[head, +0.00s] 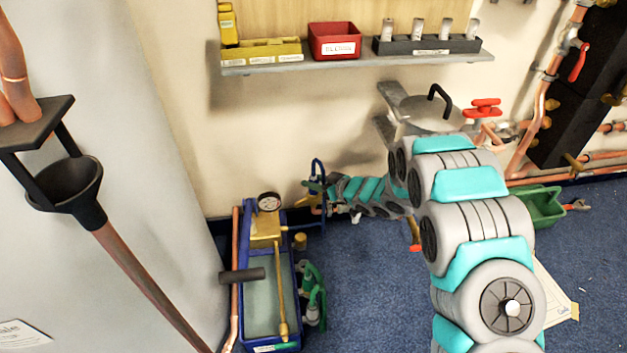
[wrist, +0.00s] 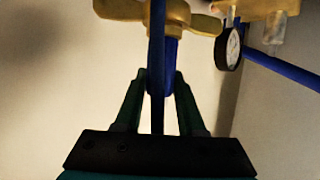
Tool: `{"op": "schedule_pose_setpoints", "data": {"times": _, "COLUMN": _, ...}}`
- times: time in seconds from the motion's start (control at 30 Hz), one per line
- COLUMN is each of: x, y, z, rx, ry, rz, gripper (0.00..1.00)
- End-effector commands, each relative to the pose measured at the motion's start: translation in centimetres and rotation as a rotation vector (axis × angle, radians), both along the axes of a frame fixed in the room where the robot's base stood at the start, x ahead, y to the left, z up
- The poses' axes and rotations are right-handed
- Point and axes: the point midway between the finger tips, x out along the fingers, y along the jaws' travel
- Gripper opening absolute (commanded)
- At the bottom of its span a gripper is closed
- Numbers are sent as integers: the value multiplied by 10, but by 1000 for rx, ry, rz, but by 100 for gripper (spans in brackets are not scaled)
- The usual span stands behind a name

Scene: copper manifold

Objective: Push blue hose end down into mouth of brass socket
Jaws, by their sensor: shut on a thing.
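The blue hose (head: 319,168) loops up beside my gripper (head: 312,190) in the head view. In the wrist view my gripper (wrist: 162,95) is shut on the blue hose (wrist: 171,65), between its two green fingers. A winged brass fitting (wrist: 186,18) lies just beyond the fingertips, cut off by the top edge. A dark blue length of hose crosses in front of this fitting. I cannot tell whether the hose end is inside the brass, or whether this fitting is the socket; its mouth is hidden.
A blue pump tank (head: 246,341) stands on the floor below, with a gauge (head: 269,201) and brass block (head: 264,229). The gauge also shows in the wrist view (wrist: 230,48). A shelf (head: 350,60) with bins hangs above. A green tray (head: 545,205) sits at right.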

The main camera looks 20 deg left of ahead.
Motion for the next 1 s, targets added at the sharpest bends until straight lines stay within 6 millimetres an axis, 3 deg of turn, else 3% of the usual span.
{"op": "schedule_pose_setpoints", "data": {"times": 0.2, "x": 0, "y": 0, "z": 0, "rx": 1, "ry": 0, "rz": 0, "gripper": 0}}
{"op": "schedule_pose_setpoints", "data": {"times": 0.23, "x": 0, "y": 0, "z": 0, "rx": 1, "ry": 0, "rz": 0, "gripper": 40}}
{"op": "schedule_pose_setpoints", "data": {"times": 0.53, "x": 0, "y": 0, "z": 0, "rx": 0, "ry": 0, "rz": 0, "gripper": 74}}
{"op": "schedule_pose_setpoints", "data": {"times": 0.83, "x": -1, "y": -2, "z": 1, "rx": 0, "ry": 1, "rz": 0, "gripper": 74}}
{"op": "schedule_pose_setpoints", "data": {"times": 1.0, "x": -7, "y": -19, "z": 4, "rx": 0, "ry": 3, "rz": -2, "gripper": 74}}
